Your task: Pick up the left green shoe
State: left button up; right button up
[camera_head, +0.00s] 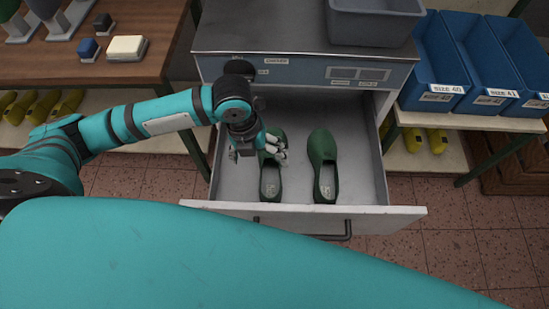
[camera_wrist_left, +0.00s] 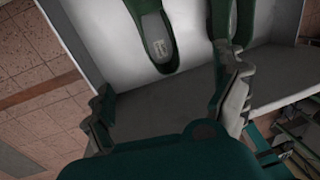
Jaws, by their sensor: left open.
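Two green shoes lie side by side in the open drawer in the head view, toes toward the cabinet and heels toward the drawer front. The left green shoe (camera_head: 270,184) is partly hidden by my left gripper (camera_head: 275,151), which is over its front half. The right green shoe (camera_head: 322,165) shows clear of the gripper. In the left wrist view, my left gripper (camera_wrist_left: 168,104) is open with nothing between its fingers. One green shoe (camera_wrist_left: 155,38) lies beyond the gap between the fingers, and another (camera_wrist_left: 226,18) is partly hidden by the right-hand finger. My right gripper is not seen.
The drawer (camera_head: 372,180) has raised walls around the shoes and a dark handle (camera_head: 335,236) in front. A grey bin (camera_head: 373,22) stands on the cabinet. Blue bins (camera_head: 484,60) stand at right, and a wooden table (camera_head: 150,20) at left. The drawer floor between the shoes is bare.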

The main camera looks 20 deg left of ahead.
pick_arm(q)
jog(key=f, duration=0.1)
jog(key=b, duration=0.1)
send_over(270, 183)
notch_tip(270, 183, down, 12)
jog(key=shift+s+a+r, duration=0.15)
jog(key=shift+r, duration=0.1)
jog(key=shift+w+f+b, duration=0.2)
jog(key=shift+f+b, duration=0.15)
jog(key=shift+f, duration=2.65)
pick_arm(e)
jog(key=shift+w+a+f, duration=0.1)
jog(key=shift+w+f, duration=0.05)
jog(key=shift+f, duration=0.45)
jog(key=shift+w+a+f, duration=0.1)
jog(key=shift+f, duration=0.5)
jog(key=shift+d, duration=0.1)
pick_arm(q)
jog(key=shift+c, duration=1.3)
jog(key=c, duration=1.4)
